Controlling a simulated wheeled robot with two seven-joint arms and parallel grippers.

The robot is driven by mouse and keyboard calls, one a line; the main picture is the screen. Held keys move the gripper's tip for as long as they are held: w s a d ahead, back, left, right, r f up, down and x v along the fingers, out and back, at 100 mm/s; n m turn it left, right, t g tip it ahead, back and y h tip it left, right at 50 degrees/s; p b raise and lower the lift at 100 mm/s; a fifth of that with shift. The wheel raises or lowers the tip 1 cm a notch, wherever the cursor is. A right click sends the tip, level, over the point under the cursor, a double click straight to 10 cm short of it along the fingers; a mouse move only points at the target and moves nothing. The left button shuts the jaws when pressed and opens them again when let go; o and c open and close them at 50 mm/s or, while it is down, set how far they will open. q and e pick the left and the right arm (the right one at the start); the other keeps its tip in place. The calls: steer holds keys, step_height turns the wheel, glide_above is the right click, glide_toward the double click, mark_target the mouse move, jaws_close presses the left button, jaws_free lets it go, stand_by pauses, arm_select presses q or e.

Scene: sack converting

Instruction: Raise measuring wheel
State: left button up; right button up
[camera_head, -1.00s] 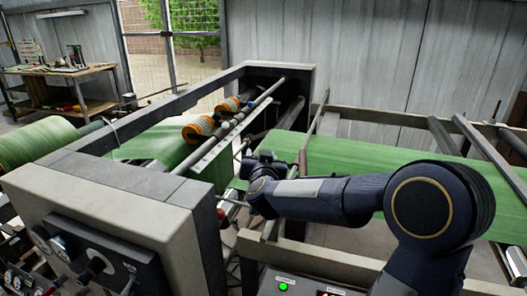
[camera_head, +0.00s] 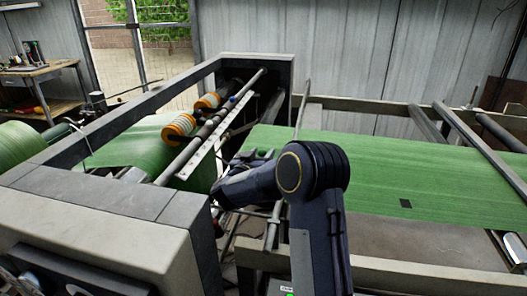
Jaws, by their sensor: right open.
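Two orange-and-white ringed wheels sit on a long bar in the machine frame, a nearer one (camera_head: 179,129) and a farther one (camera_head: 207,101). The nearer one is beside the green woven web (camera_head: 130,150). I cannot tell which one is the measuring wheel, or whether either touches the web. My right gripper (camera_head: 262,155) is small and partly hidden by my bent right arm. It is open, to the right of the bar and apart from both wheels, near the left edge of the wide green sheet. My left gripper is not in view.
The bar (camera_head: 215,118) and a pale rail (camera_head: 222,137) run between my right gripper and the wheels. A grey housing (camera_head: 100,225) fills the lower left. The wide green sheet (camera_head: 400,175) spans the right. A workbench (camera_head: 40,72) stands at the back left.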

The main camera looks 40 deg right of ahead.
steer(key=shift+x, duration=1.3)
jaws_close()
